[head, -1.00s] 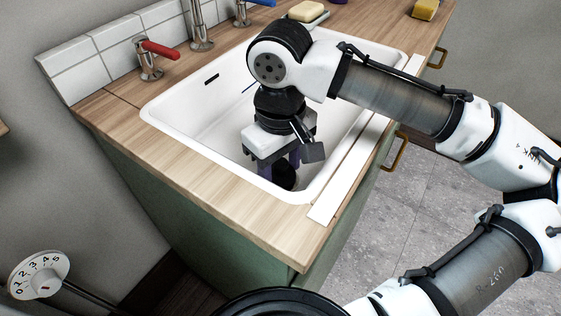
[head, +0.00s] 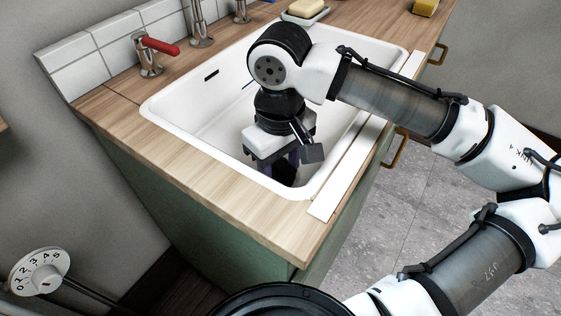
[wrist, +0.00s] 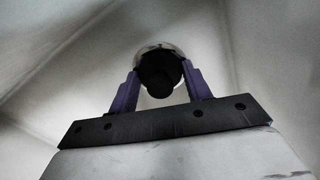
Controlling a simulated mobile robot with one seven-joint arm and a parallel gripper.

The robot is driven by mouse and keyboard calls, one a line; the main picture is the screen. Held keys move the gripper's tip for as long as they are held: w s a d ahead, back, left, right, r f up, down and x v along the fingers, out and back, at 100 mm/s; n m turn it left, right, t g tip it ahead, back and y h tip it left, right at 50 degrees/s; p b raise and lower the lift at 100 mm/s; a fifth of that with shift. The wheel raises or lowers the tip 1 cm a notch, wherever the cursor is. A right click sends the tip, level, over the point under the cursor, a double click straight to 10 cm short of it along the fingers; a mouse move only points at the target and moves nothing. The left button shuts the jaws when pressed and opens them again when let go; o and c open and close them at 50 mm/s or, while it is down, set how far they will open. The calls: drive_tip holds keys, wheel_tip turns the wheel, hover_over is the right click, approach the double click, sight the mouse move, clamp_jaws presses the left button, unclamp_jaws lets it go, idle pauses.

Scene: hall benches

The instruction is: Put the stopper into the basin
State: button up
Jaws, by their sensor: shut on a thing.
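The white basin (head: 190,127) is set into the wooden counter, and my gripper (head: 290,172) reaches down inside it near its front right end. In the wrist view my gripper (wrist: 158,85) has its two purple fingers shut on the dark round stopper (wrist: 157,76). The stopper also shows in the head view (head: 284,172), dark and partly hidden below the gripper. A pale metallic ring (wrist: 152,48) shows just behind the stopper in the wrist view. I cannot tell whether the stopper touches the basin floor.
A red-handled tap (head: 152,52) and a spout (head: 199,25) stand behind the basin. A soap bar (head: 305,9) on a dish and a yellow sponge (head: 425,8) lie farther back. A white strip (head: 350,172) lies along the front edge. A numbered dial (head: 40,272) is at lower left.

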drive_tip(key=shift+s+f, duration=0.1)
drive_tip(key=shift+f, duration=0.1)
idle(0.6)
drive_tip(key=o, duration=1)
drive_tip(key=shift+s+f, duration=0.1)
drive_tip(key=shift+a, duration=0.1)
drive_tip(key=c, duration=0.3)
drive_tip(key=shift+p, duration=0.3)
drive_tip(key=o, duration=0.3)
drive_tip(key=shift+r+p, duration=0.55)
drive_tip(key=shift+r, duration=0.1)
wheel_tip(320, 180, up, 7)
drive_tip(key=p, duration=0.7)
drive_tip(key=shift+r, duration=0.1)
